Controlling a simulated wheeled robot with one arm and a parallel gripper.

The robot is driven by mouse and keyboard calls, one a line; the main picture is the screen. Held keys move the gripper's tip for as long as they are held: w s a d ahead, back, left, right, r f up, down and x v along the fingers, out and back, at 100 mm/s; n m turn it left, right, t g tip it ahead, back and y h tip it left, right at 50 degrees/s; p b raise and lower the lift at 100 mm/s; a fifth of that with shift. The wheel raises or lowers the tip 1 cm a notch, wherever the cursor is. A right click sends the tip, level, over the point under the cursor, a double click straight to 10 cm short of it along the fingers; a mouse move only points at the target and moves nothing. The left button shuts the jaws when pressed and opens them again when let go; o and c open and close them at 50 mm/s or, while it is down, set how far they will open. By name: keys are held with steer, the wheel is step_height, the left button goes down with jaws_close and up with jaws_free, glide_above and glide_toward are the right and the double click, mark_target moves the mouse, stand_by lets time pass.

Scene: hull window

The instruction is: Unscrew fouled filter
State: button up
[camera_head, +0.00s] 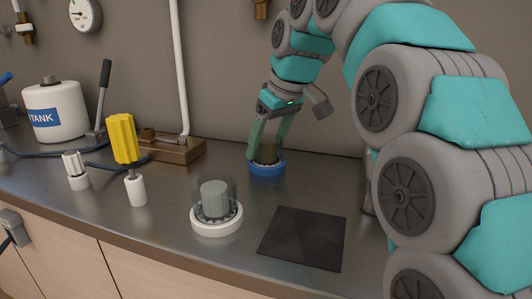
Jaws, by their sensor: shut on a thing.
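A brownish cylindrical filter (268,152) stands upright in a blue ring base (267,169) on the counter, near the back wall. My gripper (267,147) reaches down over it from above, with its greenish fingers on either side, shut on the brown filter. The fingers hide part of its sides. I cannot tell whether it is still threaded into the blue base. A grey filter (214,198) under a clear cover stands in a white ring base (217,220) nearer the front edge, apart from my gripper.
A dark square mat (303,238) lies bare at the front right. A yellow-handled tool (123,140) stands in a white holder, beside a small white knob (75,168). A brown block (172,149) with a white pipe and a white tank (55,110) stand behind.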

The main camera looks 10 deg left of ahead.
steer(key=c, duration=0.4)
steer(key=shift+r+p, duration=0.3)
steer(key=shift+r, duration=0.1)
stand_by(0.6)
